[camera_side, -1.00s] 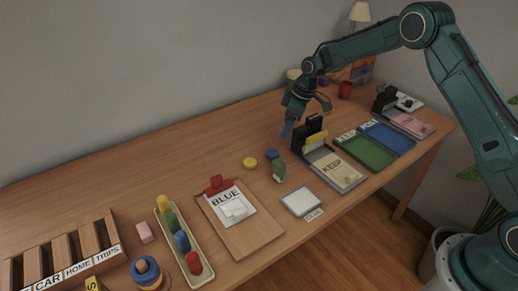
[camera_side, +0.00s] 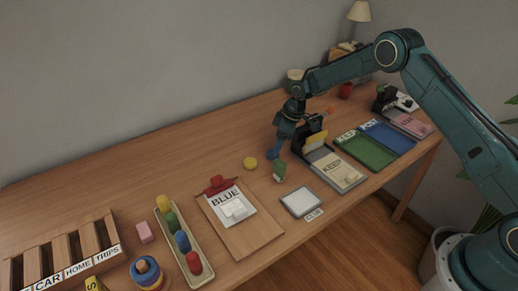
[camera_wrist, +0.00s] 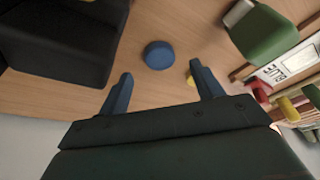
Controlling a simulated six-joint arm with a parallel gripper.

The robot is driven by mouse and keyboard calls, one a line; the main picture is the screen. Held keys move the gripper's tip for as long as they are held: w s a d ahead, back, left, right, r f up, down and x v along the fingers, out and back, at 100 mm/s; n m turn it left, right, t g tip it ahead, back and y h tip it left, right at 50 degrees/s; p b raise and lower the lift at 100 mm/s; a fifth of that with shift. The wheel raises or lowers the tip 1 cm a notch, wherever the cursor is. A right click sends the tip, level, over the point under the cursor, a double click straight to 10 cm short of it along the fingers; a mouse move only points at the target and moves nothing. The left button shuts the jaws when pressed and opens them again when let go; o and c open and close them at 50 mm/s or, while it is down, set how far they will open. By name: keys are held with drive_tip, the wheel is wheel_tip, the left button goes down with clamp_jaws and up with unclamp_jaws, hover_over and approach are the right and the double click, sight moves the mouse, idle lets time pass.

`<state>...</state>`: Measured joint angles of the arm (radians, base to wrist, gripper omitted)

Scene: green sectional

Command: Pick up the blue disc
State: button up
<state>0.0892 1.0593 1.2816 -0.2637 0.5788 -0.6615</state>
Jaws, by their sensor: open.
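The blue disc (camera_wrist: 158,55) lies flat on the wooden table, ahead of and between my fingers in the wrist view. In the side view the blue disc (camera_side: 272,155) is partly hidden by my gripper, and I cannot tell its edge from the blue fingertips. My gripper (camera_wrist: 162,92) is open and empty, its two blue fingers spread apart. In the side view my gripper (camera_side: 277,145) points down over the disc's spot. I cannot tell its exact height above the disc.
A yellow disc (camera_side: 250,163) lies left of the blue one. A green object (camera_side: 280,171) stands close in front. A dark stamp-like block (camera_side: 312,130) stands close on the right, also large in the wrist view (camera_wrist: 62,38). Table to the left of the yellow disc is clear.

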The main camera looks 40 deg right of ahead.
drive_tip(key=shift+x, duration=2.25)
drive_tip(key=c, duration=1.1)
